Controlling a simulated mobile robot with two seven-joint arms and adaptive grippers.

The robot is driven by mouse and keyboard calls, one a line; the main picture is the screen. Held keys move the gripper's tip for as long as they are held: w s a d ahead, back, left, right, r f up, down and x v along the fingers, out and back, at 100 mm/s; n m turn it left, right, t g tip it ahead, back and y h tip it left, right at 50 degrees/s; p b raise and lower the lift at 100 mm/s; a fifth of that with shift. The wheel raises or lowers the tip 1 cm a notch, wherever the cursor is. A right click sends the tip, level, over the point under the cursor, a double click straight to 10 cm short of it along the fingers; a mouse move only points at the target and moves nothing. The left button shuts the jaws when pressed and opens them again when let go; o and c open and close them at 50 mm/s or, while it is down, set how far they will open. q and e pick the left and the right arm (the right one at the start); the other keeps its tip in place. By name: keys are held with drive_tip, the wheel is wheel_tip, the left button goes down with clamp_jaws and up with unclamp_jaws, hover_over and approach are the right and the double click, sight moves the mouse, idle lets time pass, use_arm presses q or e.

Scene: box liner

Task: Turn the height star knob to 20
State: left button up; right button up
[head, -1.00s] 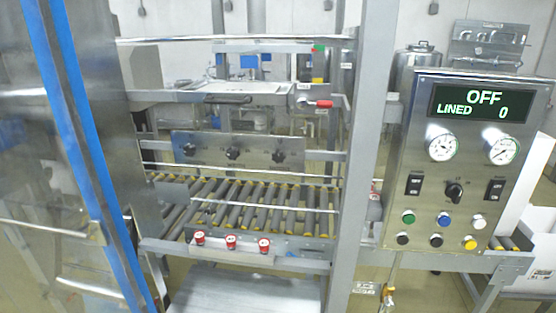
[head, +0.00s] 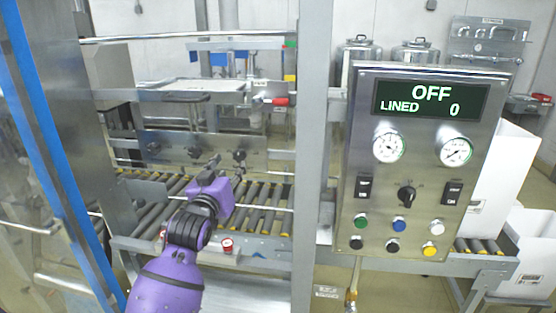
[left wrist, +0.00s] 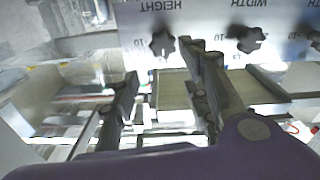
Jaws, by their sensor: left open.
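The height star knob (left wrist: 162,44) is black, on a grey metal panel (left wrist: 203,22), under an upside-down HEIGHT label in the left wrist view. In the head view it is the rightmost knob (head: 239,155) on the panel. The width knob (left wrist: 250,39) sits beside it. My left gripper (head: 224,170) is open and empty in front of the panel, near the height knob. In the left wrist view, the fingers of the gripper (left wrist: 165,90) are spread, with the height knob beyond the gap between them, apart from both. The knob's exact setting is too small to read. My right gripper is out of view.
A control box (head: 420,160) with a display reading OFF and LINED 0 stands right of a grey upright post (head: 312,130). Rollers (head: 262,208) run below the knob panel. A blue-edged frame stands at left.

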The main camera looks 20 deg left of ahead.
sight(241, 156)
use_arm(q)
drive_tip(key=shift+n, duration=0.5)
drive_tip(key=x, duration=0.5)
drive_tip(key=f+x, duration=0.1)
drive_tip(key=x, duration=0.1)
drive_tip(key=shift+w, duration=0.4)
drive_tip(key=shift+c, duration=0.4)
drive_tip(key=c, duration=0.9)
drive_tip(key=shift+c, duration=0.2)
